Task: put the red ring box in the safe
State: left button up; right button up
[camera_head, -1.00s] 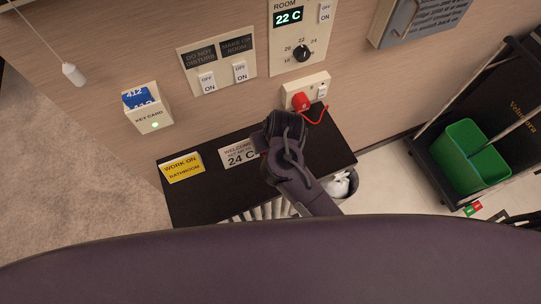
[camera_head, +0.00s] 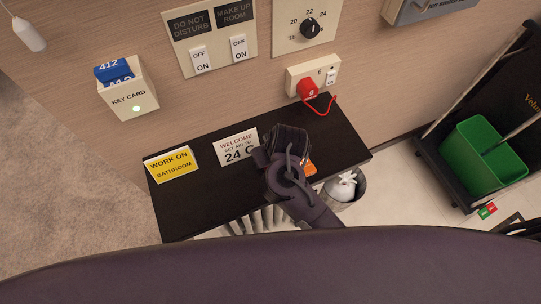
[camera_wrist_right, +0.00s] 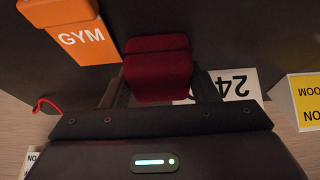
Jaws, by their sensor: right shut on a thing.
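The red ring box (camera_wrist_right: 158,72) sits between the two fingers of my right gripper (camera_wrist_right: 158,88) in the right wrist view, and the gripper is shut on it. In the head view my right gripper (camera_head: 285,145) is over the dark shelf top, and its wrist hides the box and fingertips. I cannot tell whether the box touches the shelf. The safe is not in view. My left gripper is not in view.
On the dark shelf (camera_head: 200,205) stand a yellow bathroom card (camera_head: 171,165) and a white welcome card (camera_head: 236,147). An orange GYM card (camera_wrist_right: 82,38) is beside the box. A socket with a red plug (camera_head: 306,89) is behind; a bin (camera_head: 346,188) and green bucket (camera_head: 480,155) are right.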

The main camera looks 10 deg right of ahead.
jog(key=shift+r, duration=0.15)
jog(key=shift+s, duration=0.15)
jog(key=shift+f, duration=0.2)
jog(key=o, duration=1)
